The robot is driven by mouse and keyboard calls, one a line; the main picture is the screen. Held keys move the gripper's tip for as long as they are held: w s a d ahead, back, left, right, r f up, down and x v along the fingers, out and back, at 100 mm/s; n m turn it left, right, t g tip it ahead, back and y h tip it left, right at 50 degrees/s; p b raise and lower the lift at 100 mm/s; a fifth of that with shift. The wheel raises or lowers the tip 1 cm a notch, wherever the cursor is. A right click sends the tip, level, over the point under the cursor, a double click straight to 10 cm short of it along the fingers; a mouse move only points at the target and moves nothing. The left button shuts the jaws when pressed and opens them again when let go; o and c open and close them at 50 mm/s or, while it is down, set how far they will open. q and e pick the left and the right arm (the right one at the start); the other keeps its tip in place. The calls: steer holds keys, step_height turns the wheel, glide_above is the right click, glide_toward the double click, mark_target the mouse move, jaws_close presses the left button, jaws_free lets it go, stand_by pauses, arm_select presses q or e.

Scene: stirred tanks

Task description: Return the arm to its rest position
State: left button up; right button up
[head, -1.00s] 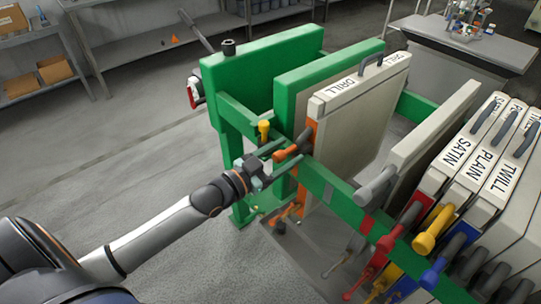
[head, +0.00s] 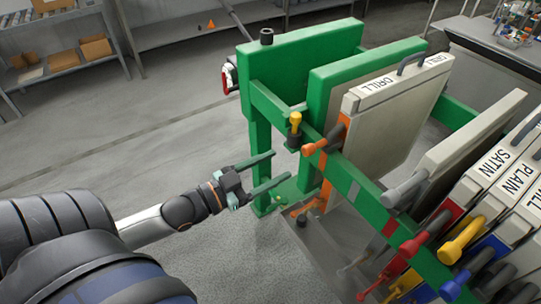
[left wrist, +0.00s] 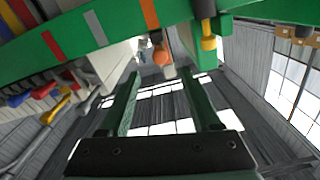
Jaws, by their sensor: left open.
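My left gripper (head: 268,172) is open and empty, with two green fingers apart in front of the green press frame. In the left wrist view its fingers (left wrist: 165,95) stand apart with nothing between them. The press's green rail (head: 345,178) runs just beyond and above the fingertips in the head view. An orange handle (head: 315,147) and a yellow knob (head: 295,119) sit on the rail near the fingers, apart from them. The orange handle also shows in the left wrist view (left wrist: 160,58). My right gripper is in neither view.
The plate labelled DRILL (head: 395,120) hangs in the frame. Plates labelled SATIN (head: 490,160) and PLAIN (head: 520,175) stand at the right with coloured handles. Shelves with cartons (head: 95,48) are at the back left. The floor (head: 120,140) left of the frame is clear.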

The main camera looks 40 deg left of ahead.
arm_select(q)
steer(key=shift+s, duration=0.1)
stand_by(0.5)
steer(key=s+d+f+n+g+y+p, duration=0.2)
steer(key=s+d+f+g, duration=0.2)
steer(key=f, duration=0.5)
steer(key=s+d+f+n+g+y+p, duration=0.2)
steer(key=s+d+f, duration=0.4)
steer(key=f, duration=0.4)
steer(key=shift+s+d+f+g+p, duration=0.15)
steer(key=shift+s+f+g+p, duration=0.1)
steer(key=shift+s+g+p, duration=0.5)
steer(key=shift+w, duration=0.3)
